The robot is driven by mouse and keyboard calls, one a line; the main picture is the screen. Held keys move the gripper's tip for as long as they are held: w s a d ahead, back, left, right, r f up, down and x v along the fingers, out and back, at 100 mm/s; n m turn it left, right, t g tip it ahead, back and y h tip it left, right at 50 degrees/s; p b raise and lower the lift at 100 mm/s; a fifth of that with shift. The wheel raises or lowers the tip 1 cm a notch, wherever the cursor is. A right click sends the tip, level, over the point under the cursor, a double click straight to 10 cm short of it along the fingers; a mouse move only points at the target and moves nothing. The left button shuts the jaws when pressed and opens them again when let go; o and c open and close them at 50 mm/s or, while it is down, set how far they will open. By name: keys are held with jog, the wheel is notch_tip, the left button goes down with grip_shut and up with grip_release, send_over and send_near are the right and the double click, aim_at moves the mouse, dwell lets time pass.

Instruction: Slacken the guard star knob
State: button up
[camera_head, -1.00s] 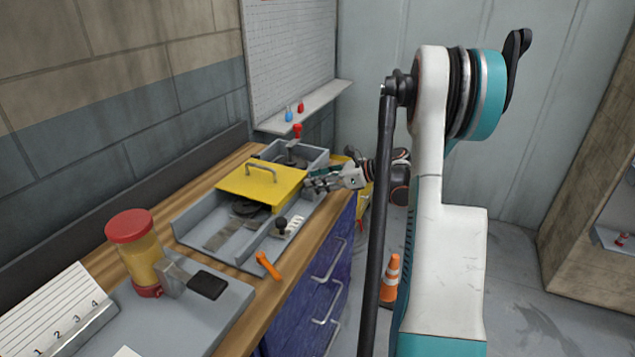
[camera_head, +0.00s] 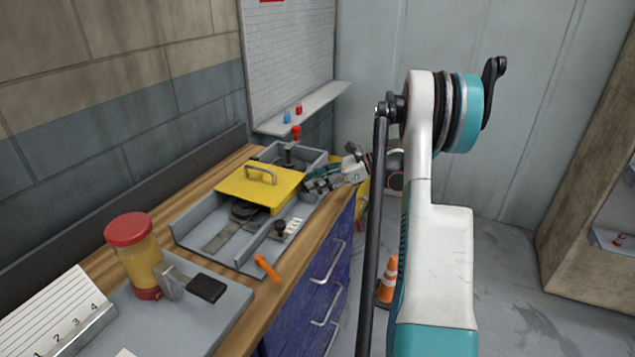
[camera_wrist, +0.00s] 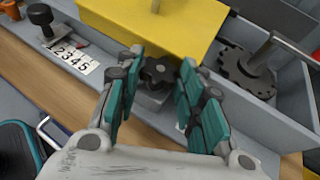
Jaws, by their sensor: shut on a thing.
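The guard is a yellow cover (camera_head: 250,189) with a grey handle, seated across the grey runout tray (camera_head: 190,222). It also shows at the top of the wrist view (camera_wrist: 180,25). The guard star knob (camera_wrist: 155,71) is dark and lobed, on a grey block beside the guard's edge. My gripper (camera_wrist: 160,62) has its teal-padded fingers on both sides of the knob, shut on it. In the head view my gripper (camera_head: 318,182) is at the guard's right side and hides the knob. I cannot see how tight the knob is.
A larger dark toothed wheel (camera_wrist: 247,72) with a bar stands right of the knob. A black knob (camera_wrist: 40,18) and number strip (camera_wrist: 70,55) are at left. An orange lever (camera_head: 267,267) is at the bench's front edge. A red-lidded jar (camera_head: 132,255) stands nearer.

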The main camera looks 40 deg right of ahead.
jog(key=o, duration=0.8)
jog(key=v, duration=1.2)
jog(key=shift+a, duration=0.1)
